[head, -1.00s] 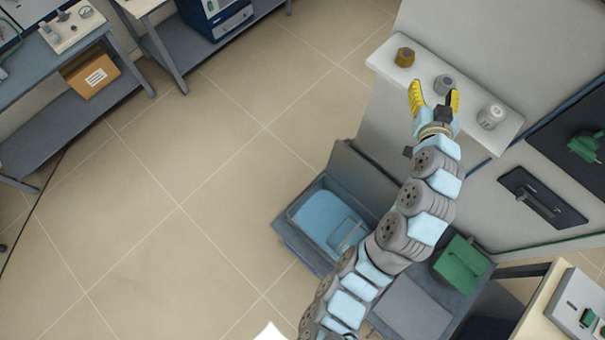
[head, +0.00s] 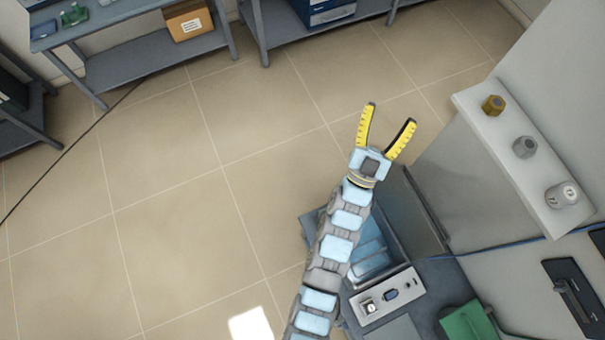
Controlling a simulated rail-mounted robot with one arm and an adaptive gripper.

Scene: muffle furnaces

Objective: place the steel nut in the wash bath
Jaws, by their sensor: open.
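The grey steel nut (head: 524,147) sits in the middle of a white wall shelf at the right. The wash bath (head: 370,252), a grey basin with blue liquid, stands on the bench below the shelf, partly hidden behind my arm. My gripper (head: 388,118) has yellow fingers. They are spread wide and empty, pointing away from the bench. In the picture it is left of the shelf and apart from the nut, above the bath's far side.
A brass-coloured nut (head: 493,105) and a pale cylinder with dark markings (head: 562,195) flank the steel nut on the shelf (head: 508,165). A control box (head: 386,295) and a green object (head: 468,322) are near the bath. The floor at left is clear.

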